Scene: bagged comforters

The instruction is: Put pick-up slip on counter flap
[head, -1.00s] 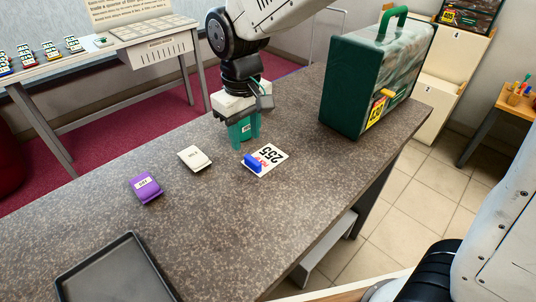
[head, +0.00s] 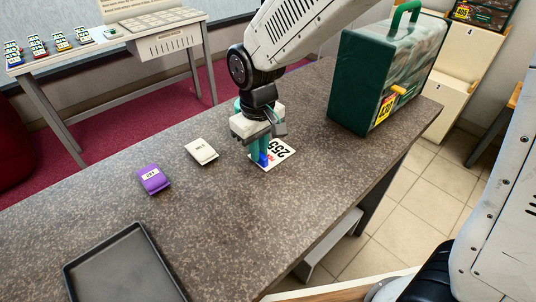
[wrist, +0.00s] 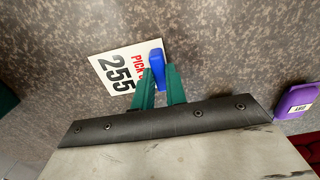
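The pick-up slip is a white card (head: 281,150) with black "255" and red lettering, flat on the speckled brown counter (head: 225,225). It also shows in the wrist view (wrist: 112,72). A blue grip (wrist: 157,62) stands at its edge. My gripper (head: 260,160) is down at the slip, with its teal fingers on either side of the blue grip. In the wrist view my gripper (wrist: 160,78) has the grip between its fingertips; I cannot tell whether both fingers press on it. I cannot tell which part of the counter is the flap.
A white tag block (head: 201,151) and a purple one (head: 153,180) lie left of my gripper. A black tray (head: 128,262) is at the front left. A green bagged case (head: 380,75) stands at the counter's right end. The counter's middle front is clear.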

